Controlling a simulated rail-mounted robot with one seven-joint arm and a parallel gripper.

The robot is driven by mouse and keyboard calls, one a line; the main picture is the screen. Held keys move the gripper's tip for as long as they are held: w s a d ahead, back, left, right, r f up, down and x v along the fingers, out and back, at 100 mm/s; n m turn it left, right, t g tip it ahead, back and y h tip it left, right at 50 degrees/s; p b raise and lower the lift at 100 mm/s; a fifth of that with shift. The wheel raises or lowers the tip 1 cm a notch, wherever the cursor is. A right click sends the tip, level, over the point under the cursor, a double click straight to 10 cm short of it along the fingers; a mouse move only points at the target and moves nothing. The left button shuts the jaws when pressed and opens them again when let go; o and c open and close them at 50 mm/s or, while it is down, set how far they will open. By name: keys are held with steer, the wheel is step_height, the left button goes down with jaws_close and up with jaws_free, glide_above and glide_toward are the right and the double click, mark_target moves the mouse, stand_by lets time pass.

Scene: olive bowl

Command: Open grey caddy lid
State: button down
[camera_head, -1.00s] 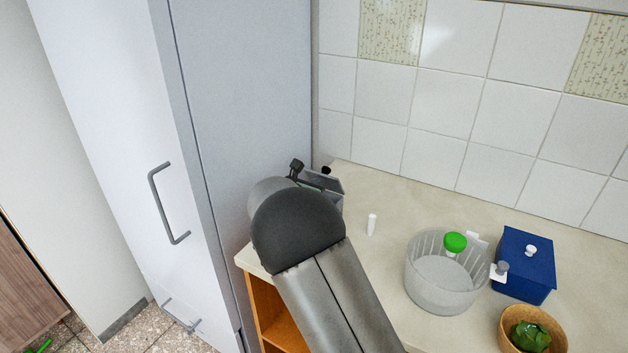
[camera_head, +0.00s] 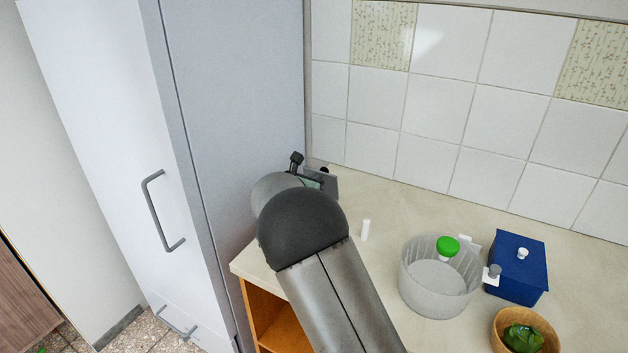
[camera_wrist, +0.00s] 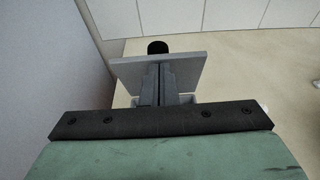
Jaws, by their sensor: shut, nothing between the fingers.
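The grey caddy lid (camera_wrist: 183,72) stands tilted up in the wrist view, its flat face toward my gripper and its black knob (camera_wrist: 158,47) showing beyond the top edge. Pale bits of the caddy rim (camera_wrist: 188,98) show below it on both sides. My gripper (camera_wrist: 158,68) is shut and empty, its fingers in front of the lid's face; contact is likely but hard to confirm. In the head view the lid (camera_head: 329,186) shows past my arm at the counter's back left corner. My arm hides most of the caddy and the fingers there.
A tall grey cabinet (camera_head: 240,110) rises close on the left, and a tiled wall (camera_head: 430,100) stands behind. On the counter (camera_head: 385,205) are a small white cylinder (camera_head: 365,230), a clear round container (camera_head: 425,295), a blue lidded box (camera_head: 518,272) and a wooden bowl (camera_head: 501,330).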

steer(key=shift+s, duration=0.1)
steer(key=r+b+v, duration=0.1)
steer(key=b+v, duration=0.3)
steer(key=v, duration=0.9)
steer(key=s+d+f+m+g, duration=0.3)
steer(key=s+d+m+g, duration=0.2)
steer(key=s+d+m, duration=0.45)
steer(key=s+d+f+m+g, duration=0.2)
steer(key=s+d+m+g, duration=0.35)
steer(key=d, duration=0.75)
steer(key=s+f+m+g+y, duration=0.1)
steer(key=s+f+m+y, duration=0.1)
steer(key=s+m, duration=0.5)
steer(key=s+f+m+g+y, duration=0.1)
steer(key=s+m+y, duration=0.3)
steer(key=s+m, duration=0.4)
steer(key=s+d+f, duration=0.1)
steer(key=s, duration=0.6)
steer(key=shift+f+m, duration=0.3)
steer(key=shift+f, duration=0.1)
